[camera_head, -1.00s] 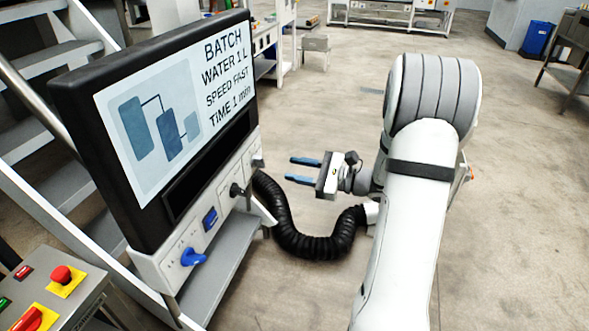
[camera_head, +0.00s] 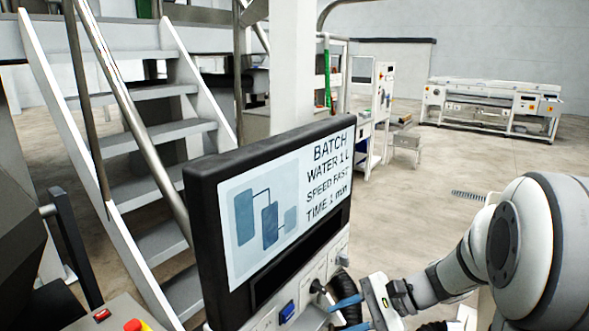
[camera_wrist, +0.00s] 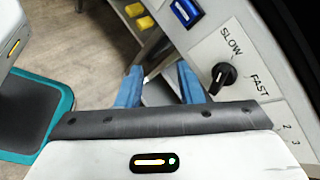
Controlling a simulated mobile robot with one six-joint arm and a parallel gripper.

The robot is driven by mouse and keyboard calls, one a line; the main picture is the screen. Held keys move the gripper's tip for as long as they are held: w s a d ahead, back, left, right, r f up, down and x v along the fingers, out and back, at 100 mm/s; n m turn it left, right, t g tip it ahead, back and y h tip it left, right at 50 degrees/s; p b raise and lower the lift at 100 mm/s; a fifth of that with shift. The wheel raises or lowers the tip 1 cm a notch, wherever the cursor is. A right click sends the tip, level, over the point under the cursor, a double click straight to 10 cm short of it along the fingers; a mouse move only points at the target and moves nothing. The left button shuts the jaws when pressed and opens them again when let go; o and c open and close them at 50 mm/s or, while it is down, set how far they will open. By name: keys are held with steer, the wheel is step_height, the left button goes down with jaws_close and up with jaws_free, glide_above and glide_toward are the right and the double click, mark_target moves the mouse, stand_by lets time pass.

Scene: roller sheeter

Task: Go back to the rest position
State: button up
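My gripper (camera_head: 347,315) shows low in the head view, beside the lower edge of the control panel. Its two blue fingers are apart with nothing between them. In the wrist view my gripper (camera_wrist: 160,82) is also open and empty. A black SLOW/FAST knob (camera_wrist: 222,76) sits on the panel just right of the fingers, apart from them. A blue switch (camera_wrist: 187,12) is farther up. The panel's screen (camera_head: 285,207) reads BATCH, WATER 1 L, SPEED FAST, TIME 1 min. My arm reaches in from the lower right.
White stairs (camera_head: 150,140) with handrails rise at the left. A red button (camera_head: 133,325) is at the bottom left edge. A long white machine (camera_head: 490,105) stands far back right. The floor (camera_head: 430,165) between is open.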

steer(key=s+d+r+n+t+h, duration=0.1)
steer(key=s+d+n+h, duration=0.3)
steer(key=s+n+h, duration=0.7)
steer(key=shift+s+d+r+n+h, duration=0.2)
steer(key=shift+s+d+n+h, duration=0.1)
steer(key=shift+n, duration=0.1)
steer(key=shift+a, duration=0.1)
